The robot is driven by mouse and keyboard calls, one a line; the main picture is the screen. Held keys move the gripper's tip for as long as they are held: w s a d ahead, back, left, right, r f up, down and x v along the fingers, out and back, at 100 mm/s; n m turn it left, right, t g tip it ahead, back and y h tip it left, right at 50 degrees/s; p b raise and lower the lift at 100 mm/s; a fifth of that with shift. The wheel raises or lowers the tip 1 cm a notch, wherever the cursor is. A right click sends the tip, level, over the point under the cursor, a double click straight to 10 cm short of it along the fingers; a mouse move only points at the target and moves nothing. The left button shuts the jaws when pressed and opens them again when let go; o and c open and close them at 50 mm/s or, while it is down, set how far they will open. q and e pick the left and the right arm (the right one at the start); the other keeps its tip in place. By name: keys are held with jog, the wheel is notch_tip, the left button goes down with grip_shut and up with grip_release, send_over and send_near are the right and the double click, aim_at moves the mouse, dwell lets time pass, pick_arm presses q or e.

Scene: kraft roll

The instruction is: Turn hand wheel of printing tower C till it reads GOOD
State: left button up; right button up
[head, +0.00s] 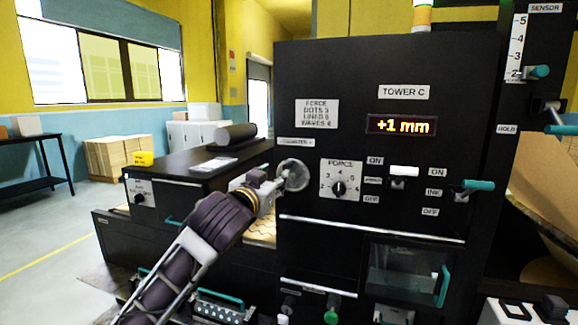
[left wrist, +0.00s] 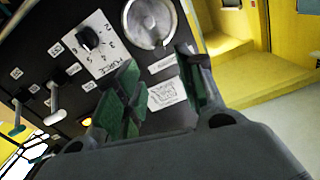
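The black panel of printing tower C (head: 404,92) fills the middle of the head view. Its red-lit display (head: 401,125) reads "+1 mm". The hand wheel (head: 294,175) is a pale round disc at the panel's left edge; it also shows at the top of the left wrist view (left wrist: 150,22). My left gripper (head: 268,187) is just left of the wheel in the head view. In the left wrist view its green-padded fingers (left wrist: 160,88) stand apart with nothing between them, and the wheel lies beyond their tips. Whether a finger touches the wheel, I cannot tell. My right gripper is not in view.
A FORCE knob (head: 339,188) is right of the wheel, with a white-handled lever (head: 404,171) and a teal-handled lever (head: 478,185) farther right. A dark roll (head: 236,134) lies on the machine behind my left arm. Open floor lies at left.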

pick_arm(q)
jog(key=shift+w+d, duration=0.1)
jog(key=p, duration=0.1)
send_near(289, 162)
jog(key=shift+w+d+f, duration=0.2)
jog(key=shift+w+f, duration=0.1)
jog(key=shift+w, duration=0.35)
jog(key=shift+p+x, duration=0.5)
jog(key=shift+x, duration=1.7)
jog(key=shift+p+x, duration=0.35)
jog(key=shift+x, duration=1.95)
jog(key=shift+f, duration=0.1)
grip_shut()
